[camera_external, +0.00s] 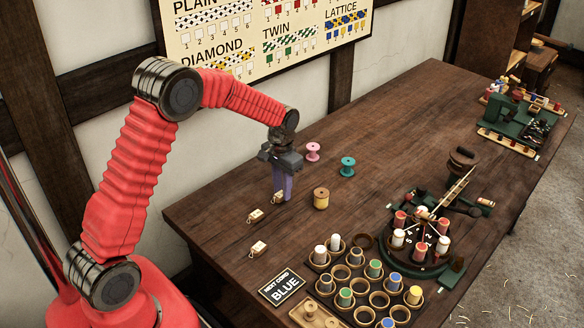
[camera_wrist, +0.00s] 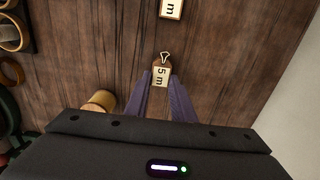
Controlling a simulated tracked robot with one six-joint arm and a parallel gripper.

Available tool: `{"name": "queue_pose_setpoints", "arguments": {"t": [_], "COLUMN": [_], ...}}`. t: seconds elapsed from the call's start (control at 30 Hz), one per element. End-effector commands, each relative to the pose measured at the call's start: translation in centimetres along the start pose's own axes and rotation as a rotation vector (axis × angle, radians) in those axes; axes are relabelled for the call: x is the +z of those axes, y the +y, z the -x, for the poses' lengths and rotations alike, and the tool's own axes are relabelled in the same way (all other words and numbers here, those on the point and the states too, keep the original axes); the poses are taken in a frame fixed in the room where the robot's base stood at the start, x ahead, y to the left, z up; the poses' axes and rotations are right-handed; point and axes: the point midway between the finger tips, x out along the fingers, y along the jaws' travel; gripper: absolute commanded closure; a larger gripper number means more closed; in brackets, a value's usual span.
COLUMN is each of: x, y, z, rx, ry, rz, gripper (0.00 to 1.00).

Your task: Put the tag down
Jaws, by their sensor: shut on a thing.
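My gripper (camera_external: 280,198) points down at the left part of the bench. Its purple fingers are shut on a small pale tag (camera_wrist: 161,77) reading "5 m", with a wire loop at its top. The tag also shows at the fingertips in the external view (camera_external: 278,196). It is at or just above the wood; I cannot tell whether it touches. A second tag (camera_external: 256,215) lies close by to the left, and a third tag (camera_external: 258,248) lies nearer the front. One of these other tags shows at the top of the wrist view (camera_wrist: 172,8).
A tan spool (camera_external: 321,199) stands just right of my gripper. Pink (camera_external: 313,151) and teal (camera_external: 348,166) spools stand behind. A bobbin rack (camera_external: 341,284), a "NEXT CORD BLUE" sign (camera_external: 282,284) and a braiding machine (camera_external: 418,262) occupy the front. Bare wood surrounds the tags.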

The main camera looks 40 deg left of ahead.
Motion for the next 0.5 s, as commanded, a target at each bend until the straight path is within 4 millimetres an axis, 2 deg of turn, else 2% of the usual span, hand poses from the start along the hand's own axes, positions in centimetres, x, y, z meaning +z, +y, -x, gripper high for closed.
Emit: {"name": "queue_pose_setpoints", "arguments": {"t": [0.1, 0.5], "x": [0.04, -0.01], "y": [0.00, 0.00], "z": [-1.21, -1.55], "rx": [0.000, 0.000], "ry": [-0.002, 0.000], "rz": [0.000, 0.000], "gripper": [0.98, 0.98]}}
